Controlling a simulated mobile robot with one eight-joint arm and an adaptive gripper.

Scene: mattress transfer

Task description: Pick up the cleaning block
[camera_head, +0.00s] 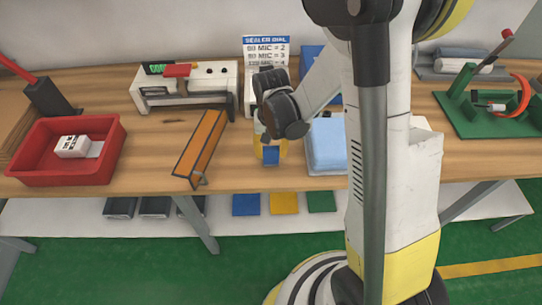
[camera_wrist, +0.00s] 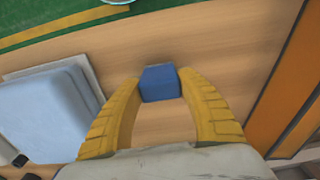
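The cleaning block looks to be the small blue block (camera_wrist: 160,83) that lies on the wooden table in the wrist view. It also shows in the head view (camera_head: 271,155), near the table's front edge. My gripper (camera_wrist: 160,92) points down over it with its yellow fingers spread, one on each side. The block sits between the fingertips, and I see no clear contact with either finger. In the head view my gripper (camera_head: 270,150) is mostly hidden behind my own arm.
A light blue folded stack (camera_head: 327,146) lies close on the right. A long orange bar (camera_head: 201,145) lies to the left. A red tray (camera_head: 60,170) with a white box (camera_head: 72,146) stands far left. A sealer machine (camera_head: 187,85) and a green fixture (camera_head: 480,120) stand farther off.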

